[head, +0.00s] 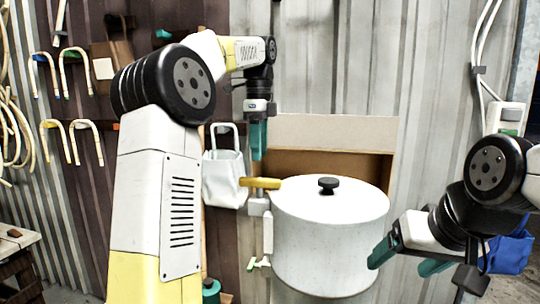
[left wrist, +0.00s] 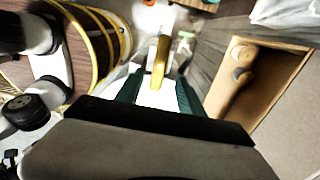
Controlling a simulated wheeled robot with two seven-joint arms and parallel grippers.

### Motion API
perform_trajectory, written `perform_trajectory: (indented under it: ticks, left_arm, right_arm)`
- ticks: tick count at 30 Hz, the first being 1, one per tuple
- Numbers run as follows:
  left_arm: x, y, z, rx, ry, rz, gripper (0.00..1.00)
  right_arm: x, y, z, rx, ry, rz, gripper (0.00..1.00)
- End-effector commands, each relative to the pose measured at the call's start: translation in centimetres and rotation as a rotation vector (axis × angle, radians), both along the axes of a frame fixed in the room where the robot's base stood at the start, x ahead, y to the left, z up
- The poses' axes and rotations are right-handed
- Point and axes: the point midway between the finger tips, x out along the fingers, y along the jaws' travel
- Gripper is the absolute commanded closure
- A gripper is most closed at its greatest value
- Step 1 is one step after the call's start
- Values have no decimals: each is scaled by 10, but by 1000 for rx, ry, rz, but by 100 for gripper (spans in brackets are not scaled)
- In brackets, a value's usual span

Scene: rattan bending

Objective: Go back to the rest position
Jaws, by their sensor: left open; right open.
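My left gripper (head: 258,140) has teal fingers pointing down. It hangs in the air just left of the white steam drum, above the yellow handle (head: 260,183). In the left wrist view my left gripper (left wrist: 158,95) shows its two fingers apart with nothing held, and the yellow handle (left wrist: 160,62) shows beyond them. My right gripper (head: 408,260) is open and empty at the lower right, beside the drum's right side. Its teal fingers point down and to the left.
The white drum (head: 330,240) has a lid with a black knob (head: 328,184). A cardboard-coloured box (head: 330,132) stands behind it. A white bag (head: 224,180) hangs left of it. Bent canes (head: 75,72) hang on the wall at left. Blue cloth (head: 510,252) lies at right.

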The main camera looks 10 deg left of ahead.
Motion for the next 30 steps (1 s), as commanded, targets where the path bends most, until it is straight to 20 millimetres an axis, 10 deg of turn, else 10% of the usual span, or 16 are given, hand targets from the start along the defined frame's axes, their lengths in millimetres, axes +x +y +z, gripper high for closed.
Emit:
perform_trajectory:
  ticks: [11, 20, 30]
  left_arm:
    - [-22, -5, 4, -2, -50, 114, 55]
    - [-120, -14, -20, -135, -235, 683, 55]
    - [-225, -18, -102, -468, -295, 1338, 55]
  right_arm:
    - [0, 0, 0, 0, 0, 0, 23]
    - [0, 0, 0, 0, 0, 0, 23]
    - [0, 0, 0, 0, 0, 0, 23]
